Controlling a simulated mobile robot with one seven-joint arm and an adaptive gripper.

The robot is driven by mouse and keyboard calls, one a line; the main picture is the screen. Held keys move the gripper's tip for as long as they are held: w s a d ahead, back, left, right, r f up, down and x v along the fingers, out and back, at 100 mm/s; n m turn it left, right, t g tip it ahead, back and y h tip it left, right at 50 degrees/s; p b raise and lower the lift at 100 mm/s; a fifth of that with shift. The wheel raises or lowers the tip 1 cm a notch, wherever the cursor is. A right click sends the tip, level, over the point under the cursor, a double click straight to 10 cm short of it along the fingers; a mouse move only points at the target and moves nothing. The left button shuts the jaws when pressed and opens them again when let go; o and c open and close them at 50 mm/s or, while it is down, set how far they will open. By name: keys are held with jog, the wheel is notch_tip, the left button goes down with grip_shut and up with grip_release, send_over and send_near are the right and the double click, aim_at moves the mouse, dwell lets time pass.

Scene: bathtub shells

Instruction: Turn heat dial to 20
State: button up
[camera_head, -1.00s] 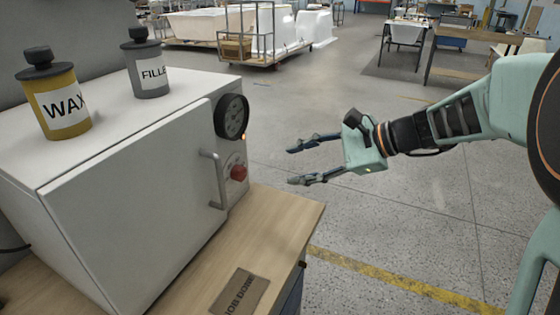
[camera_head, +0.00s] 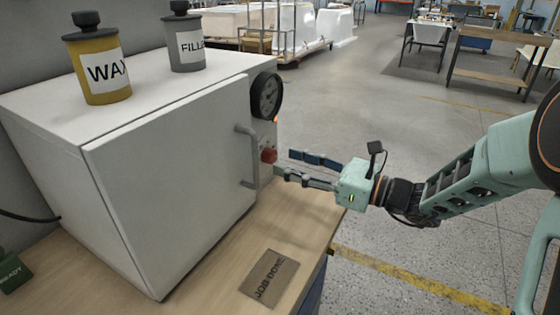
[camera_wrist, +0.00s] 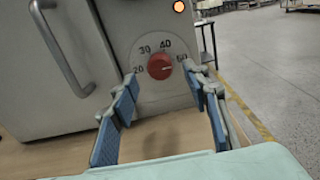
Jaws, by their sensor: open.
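The heat dial is a red round knob (camera_head: 268,155) on the front of a white oven (camera_head: 180,150), below a black gauge. In the wrist view the red knob (camera_wrist: 159,66) sits on a pale scale reading 20, 30 and 40; the rightmost number is hard to read. A faint light mark on the knob seems to point right, away from 20 at the left. My gripper (camera_head: 283,163) is open and empty, its fingertips just in front of the knob. In the wrist view the blue-padded fingers stand on either side of the knob, apparently not touching it.
A door handle (camera_wrist: 62,50) stands out just left of the knob. An orange lamp (camera_wrist: 179,6) glows above it. A WAX can (camera_head: 103,70) and a grey FILLER can (camera_head: 188,45) stand on the oven. A JOB DONE plate (camera_head: 270,278) lies on the wooden bench.

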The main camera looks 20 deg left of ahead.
aim_at(274, 158)
jog(key=shift+w+a, duration=0.15)
jog(key=shift+a, duration=1.55)
jog(key=c, duration=1.2)
jog(key=shift+o, duration=0.2)
